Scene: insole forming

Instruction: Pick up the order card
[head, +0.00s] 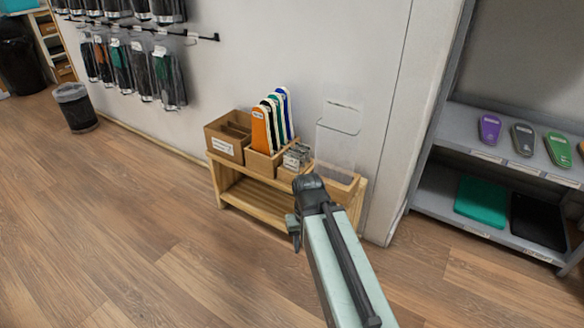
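I cannot pick out an order card for certain. A clear upright panel or holder (336,148) stands at the right end of a low wooden bench (243,205), against the wall. No card can be made out clearly in it. My arm reaches up from the bottom right, in front of the bench's right end, and hides part of it. My gripper (294,233) hangs at the arm's far end, in front of the bench. It is small and dark, so its fingers cannot be told apart, and no held object shows.
The bench holds an open cardboard box (226,139), upright coloured insoles (262,130) in a wooden box, and small metal items (296,156). A grey shelf unit (470,165) with insoles is at right. A bin (75,107) stands far left. The wooden floor in front is clear.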

